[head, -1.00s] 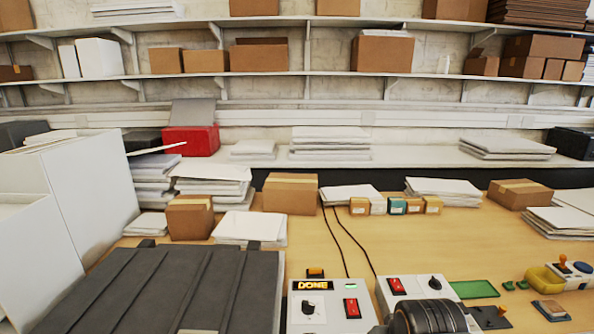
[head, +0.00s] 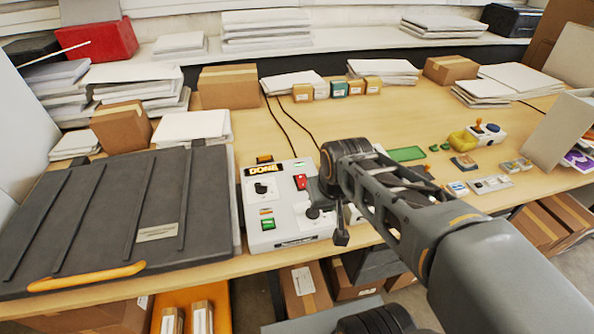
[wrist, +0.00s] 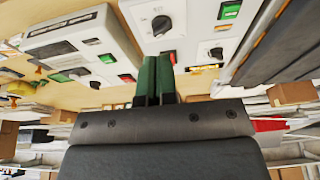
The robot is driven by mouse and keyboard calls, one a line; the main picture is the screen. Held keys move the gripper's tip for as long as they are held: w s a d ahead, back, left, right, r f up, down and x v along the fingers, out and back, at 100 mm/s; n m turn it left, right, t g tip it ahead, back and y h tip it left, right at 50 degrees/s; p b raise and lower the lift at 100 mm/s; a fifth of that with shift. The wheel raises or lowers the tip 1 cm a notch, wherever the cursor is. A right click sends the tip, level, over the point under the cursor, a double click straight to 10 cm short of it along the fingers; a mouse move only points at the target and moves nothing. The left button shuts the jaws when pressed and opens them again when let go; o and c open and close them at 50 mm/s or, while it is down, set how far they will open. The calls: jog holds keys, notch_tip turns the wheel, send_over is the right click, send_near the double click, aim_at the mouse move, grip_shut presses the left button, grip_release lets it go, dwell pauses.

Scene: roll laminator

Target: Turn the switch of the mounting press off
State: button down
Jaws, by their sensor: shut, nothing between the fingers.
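The mounting press (head: 120,215) is the large dark grey flat slab with an orange front handle, at left in the head view. Right of it stands a pale control box (head: 290,238) with a lit "DONE" display (head: 262,169), black knobs, a red switch (head: 301,182) and a green switch (head: 268,224). In the wrist view, which is upside down, my gripper (wrist: 158,60) is shut and empty. Its fingertips are beside the red switch (wrist: 172,57) and partly overlap it; I cannot tell if they touch. The green switch (wrist: 230,10) lies farther off.
A second pale unit (wrist: 80,35) with its own switches stands beside the control box, mostly hidden by my arm in the head view. Cardboard boxes (head: 230,87) and paper stacks (head: 190,128) line the back. Black cables (head: 285,125) run behind the control box.

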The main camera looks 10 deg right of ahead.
jog(key=w+f+n+g+b, duration=0.15)
jog(key=w+n, duration=0.25)
jog(key=w, duration=0.5)
jog(key=w+f+n+b, duration=0.2)
jog(key=w+n, duration=0.3)
jog(key=w, duration=0.3)
notch_tip(320, 180, up, 4)
jog(key=n, duration=0.7)
send_over(299, 177)
jog(key=s, duration=0.2)
jog(key=shift+s+n, duration=0.3)
jog(key=shift+n, duration=0.7)
jog(key=shift+f, duration=0.1)
jog(key=f, duration=0.4)
jog(key=w+f, duration=0.1)
jog(key=f, duration=0.4)
jog(key=w+f+p, duration=0.1)
jog(key=f, duration=0.3)
jog(key=shift+f, duration=0.35)
jog(key=shift+w, duration=0.1)
